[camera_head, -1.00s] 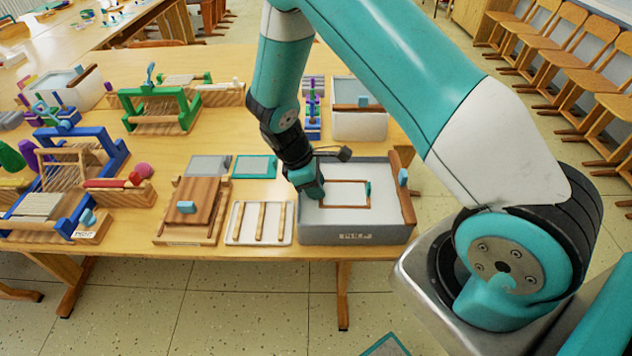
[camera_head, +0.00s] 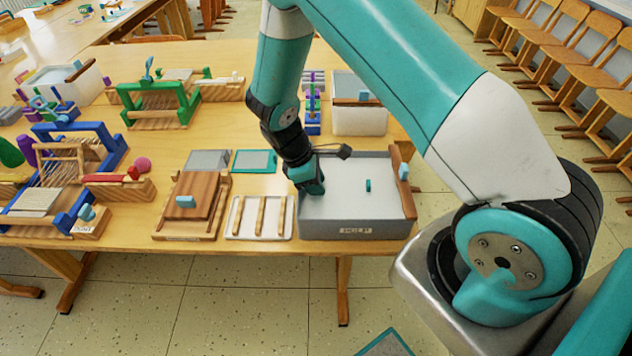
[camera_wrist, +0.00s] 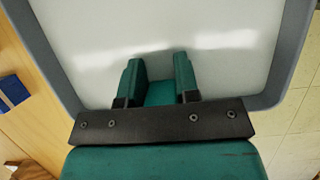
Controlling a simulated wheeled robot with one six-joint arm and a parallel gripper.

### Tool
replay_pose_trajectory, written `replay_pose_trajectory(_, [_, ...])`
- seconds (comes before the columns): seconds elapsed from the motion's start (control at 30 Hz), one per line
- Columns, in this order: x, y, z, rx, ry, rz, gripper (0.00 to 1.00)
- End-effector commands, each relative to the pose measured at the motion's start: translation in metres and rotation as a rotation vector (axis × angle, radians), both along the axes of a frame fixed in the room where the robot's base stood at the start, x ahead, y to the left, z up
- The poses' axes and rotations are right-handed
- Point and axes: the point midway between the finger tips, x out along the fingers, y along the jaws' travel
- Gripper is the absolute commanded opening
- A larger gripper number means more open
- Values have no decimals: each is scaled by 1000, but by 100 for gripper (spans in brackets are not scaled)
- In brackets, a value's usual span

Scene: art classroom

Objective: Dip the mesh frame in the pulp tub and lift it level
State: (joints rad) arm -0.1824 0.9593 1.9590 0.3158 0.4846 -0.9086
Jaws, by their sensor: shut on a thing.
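The grey pulp tub (camera_head: 320,230), with a label on its front wall, stands at the table's front edge and is full of whitish pulp (camera_head: 345,208). The mesh frame shows in the head view only as a small teal tab (camera_head: 368,185) above the pulp. The rest of the frame is hidden under the surface. My gripper (camera_head: 315,190) is down at the tub's left side, shut on the frame's near end. In the wrist view my gripper's fingers (camera_wrist: 158,72) reach into the pulp inside the tub rim (camera_wrist: 287,60), and what they grip is mostly hidden.
A wooden bar with a blue knob (camera_head: 403,172) stands along the tub's right edge. A white tray with wooden rods (camera_head: 233,235) and a wooden press (camera_head: 205,200) lie left of it. A teal-edged screen (camera_head: 255,162) and a white bin (camera_head: 358,122) are behind.

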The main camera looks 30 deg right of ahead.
Motion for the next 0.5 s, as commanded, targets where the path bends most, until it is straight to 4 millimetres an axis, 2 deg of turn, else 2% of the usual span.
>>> replay_pose_trajectory(0.27, [0,0,2,0,0,0,6])
replay_pose_trajectory(0.5, [0,0,15,0,0,0,6])
